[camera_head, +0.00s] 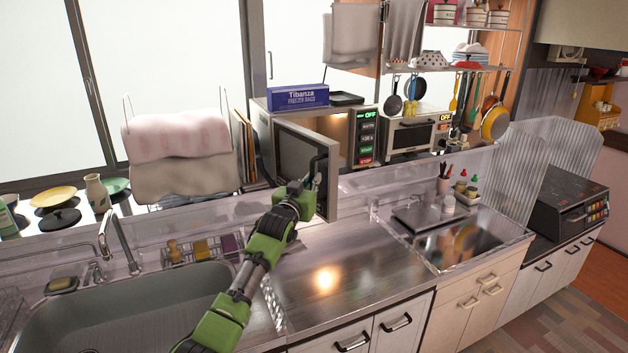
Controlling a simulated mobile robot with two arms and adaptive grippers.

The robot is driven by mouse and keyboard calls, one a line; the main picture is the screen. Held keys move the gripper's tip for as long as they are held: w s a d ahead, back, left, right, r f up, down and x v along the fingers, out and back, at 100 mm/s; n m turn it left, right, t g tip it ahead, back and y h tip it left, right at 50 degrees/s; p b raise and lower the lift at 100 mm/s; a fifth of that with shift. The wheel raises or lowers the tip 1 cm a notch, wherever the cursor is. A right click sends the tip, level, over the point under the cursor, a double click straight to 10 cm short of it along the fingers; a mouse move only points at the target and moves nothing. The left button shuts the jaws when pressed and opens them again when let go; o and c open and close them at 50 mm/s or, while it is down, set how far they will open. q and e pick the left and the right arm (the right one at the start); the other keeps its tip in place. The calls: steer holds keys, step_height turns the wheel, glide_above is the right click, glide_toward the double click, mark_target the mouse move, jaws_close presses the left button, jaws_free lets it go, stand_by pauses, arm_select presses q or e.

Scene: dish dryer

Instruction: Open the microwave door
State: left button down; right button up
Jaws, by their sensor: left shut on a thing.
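The microwave (290,106) stands on the back ledge behind the counter, with a lit control panel (367,135) at its right side. Its door (332,190) stands partly open, swung out toward me, and a gap shows between the door and the control panel. The dark handle (321,160) is on the front face of the door, near its free edge. My left gripper (312,183) is shut on the handle; its fingers partly hide the grip. My green and grey left arm reaches up from the bottom. My right gripper is not in view.
A toaster oven (415,132) stands right of the microwave, with utensils hanging nearby. A freezer bag box (297,97) lies on the microwave. Towels (180,155) hang at left.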

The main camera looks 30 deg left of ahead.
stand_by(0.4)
arm_select(q)
steer(key=c, duration=2.1)
jaws_free()
steer(key=shift+f, duration=0.1)
steer(key=shift+c, duration=0.2)
steer(key=s+d, duration=0.2)
steer(key=s, duration=0.9)
steer(key=shift+s, duration=0.35)
steer(key=shift+d+f, duration=0.1)
